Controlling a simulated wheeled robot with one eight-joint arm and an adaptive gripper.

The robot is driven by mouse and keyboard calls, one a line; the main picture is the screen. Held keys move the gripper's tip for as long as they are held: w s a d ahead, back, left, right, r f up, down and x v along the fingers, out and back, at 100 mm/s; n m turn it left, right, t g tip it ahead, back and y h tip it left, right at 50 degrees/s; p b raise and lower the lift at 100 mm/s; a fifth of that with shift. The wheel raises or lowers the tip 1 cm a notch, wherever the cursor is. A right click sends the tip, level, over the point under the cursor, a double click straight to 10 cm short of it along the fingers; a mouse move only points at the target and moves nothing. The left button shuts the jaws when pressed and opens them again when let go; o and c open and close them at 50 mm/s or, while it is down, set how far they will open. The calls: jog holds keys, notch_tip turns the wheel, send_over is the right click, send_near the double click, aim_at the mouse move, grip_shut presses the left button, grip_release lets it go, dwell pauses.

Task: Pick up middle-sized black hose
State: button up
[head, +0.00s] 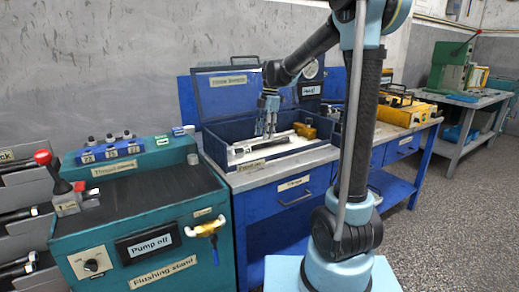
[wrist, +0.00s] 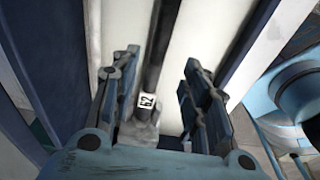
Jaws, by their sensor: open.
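The hose's grey lower end (wrist: 138,132) is partly hidden by my gripper.
The open lid (head: 228,95) stands behind my gripper. The case walls are close on both sides. A yellow-brown object (head: 305,131) sits at the case's right end. The green flushing stand (head: 140,215) is at left.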

aim_at(263, 146)
jog(key=shift+a+f, duration=0.2)
jog(key=shift+f, duration=1.15)
jog(key=shift+a+f, duration=0.15)
jog(key=shift+f, duration=1.15)
grip_shut()
